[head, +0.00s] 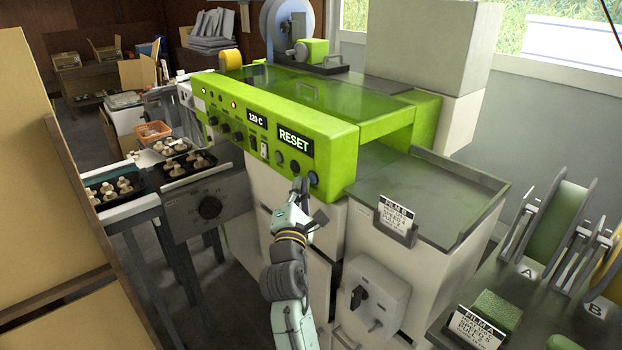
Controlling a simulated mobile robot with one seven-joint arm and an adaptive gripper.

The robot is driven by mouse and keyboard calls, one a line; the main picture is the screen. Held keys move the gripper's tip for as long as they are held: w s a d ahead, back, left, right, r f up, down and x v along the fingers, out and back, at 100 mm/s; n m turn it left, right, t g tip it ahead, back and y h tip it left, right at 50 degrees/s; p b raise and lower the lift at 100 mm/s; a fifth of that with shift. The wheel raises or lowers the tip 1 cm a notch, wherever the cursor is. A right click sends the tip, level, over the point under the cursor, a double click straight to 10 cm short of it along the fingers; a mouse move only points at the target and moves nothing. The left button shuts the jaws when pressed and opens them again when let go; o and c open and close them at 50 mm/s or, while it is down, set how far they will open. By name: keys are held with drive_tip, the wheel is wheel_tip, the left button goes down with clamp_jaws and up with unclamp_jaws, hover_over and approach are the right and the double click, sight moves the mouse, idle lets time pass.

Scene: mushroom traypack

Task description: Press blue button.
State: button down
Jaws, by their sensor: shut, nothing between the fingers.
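The blue button (313,178) is a small round button at the lower right end of the green machine's front panel (340,165), below the RESET sign (294,140). My gripper (297,183) is shut and empty. Its tips are just left of the blue button in the picture, close to the panel front. I cannot tell whether they touch the panel. A dark round button (295,166) shows just above the gripper tips.
Black trays of mushrooms (178,165) sit on the conveyor at left. A grey metal tray top (430,195) with a film label is right of the panel. Film rolls (555,220) stand at far right. Cardboard-coloured boards (30,150) fill the left edge.

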drive_tip(key=shift+w+d, duration=0.2)
drive_tip(key=shift+d, duration=0.2)
idle(0.6)
drive_tip(key=shift+a, duration=0.15)
drive_tip(key=shift+s+a, duration=0.5)
drive_tip(key=shift+a, duration=0.05)
idle(0.3)
drive_tip(key=s+a, duration=0.1)
drive_tip(key=a, duration=0.1)
drive_tip(key=s+a, duration=0.2)
idle(0.3)
idle(0.5)
